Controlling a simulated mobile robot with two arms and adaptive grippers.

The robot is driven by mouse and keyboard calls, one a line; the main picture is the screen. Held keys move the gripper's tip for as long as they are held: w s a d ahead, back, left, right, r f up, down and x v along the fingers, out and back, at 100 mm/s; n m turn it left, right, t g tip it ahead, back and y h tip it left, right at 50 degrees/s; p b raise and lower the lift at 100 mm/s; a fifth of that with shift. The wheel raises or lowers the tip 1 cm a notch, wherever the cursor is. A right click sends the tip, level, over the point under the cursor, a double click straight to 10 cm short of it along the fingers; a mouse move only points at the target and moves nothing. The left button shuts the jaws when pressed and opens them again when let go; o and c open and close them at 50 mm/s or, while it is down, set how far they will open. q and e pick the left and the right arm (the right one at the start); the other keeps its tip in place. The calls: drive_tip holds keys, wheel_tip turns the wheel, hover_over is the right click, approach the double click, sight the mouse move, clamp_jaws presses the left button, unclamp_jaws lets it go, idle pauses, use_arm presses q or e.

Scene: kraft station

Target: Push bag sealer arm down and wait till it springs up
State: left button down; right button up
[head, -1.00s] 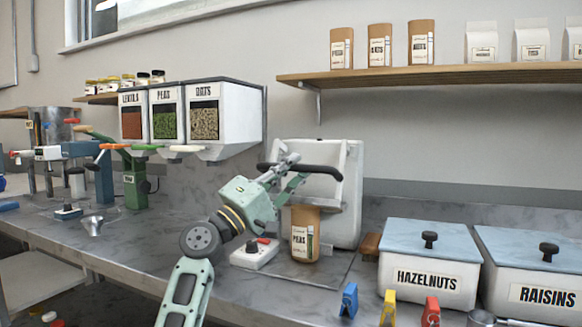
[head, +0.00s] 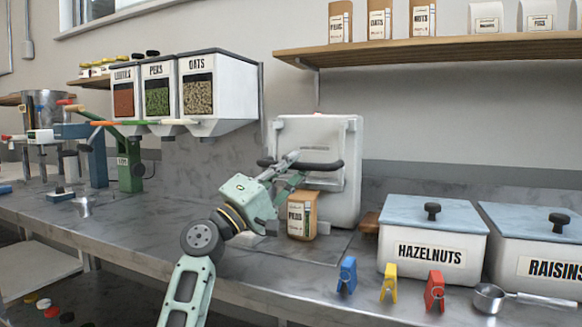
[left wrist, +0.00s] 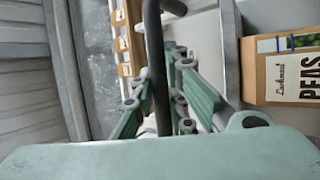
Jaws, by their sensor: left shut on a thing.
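The bag sealer (head: 345,135) is a white upright machine on the counter, with a black curved arm bar (head: 325,165) across its front. My left gripper (head: 291,160) is shut around this bar near its left part. In the left wrist view the black bar (left wrist: 154,60) runs between the green fingers (left wrist: 160,105). A brown paper bag labelled PEAS (head: 301,215) stands upright at the sealer's front, below the bar; it also shows in the left wrist view (left wrist: 285,75). The bag's top is partly hidden by my gripper. My right gripper is out of view.
White bins labelled HAZELNUTS (head: 425,262) and RAISINS (head: 540,240) stand to the right. Blue (head: 347,275), yellow (head: 389,284) and red (head: 434,290) clips and a metal scoop (head: 490,297) lie along the front edge. Dispensers (head: 215,95) hang at left.

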use_arm(q)
drive_tip(key=shift+d+f, duration=0.1)
drive_tip(key=shift+f, duration=0.2)
drive_tip(key=c, duration=1.7)
unclamp_jaws()
drive_tip(key=shift+w, duration=0.1)
drive_tip(key=shift+c, duration=0.2)
drive_tip(key=shift+r, duration=0.1)
drive_tip(key=v, duration=1.2)
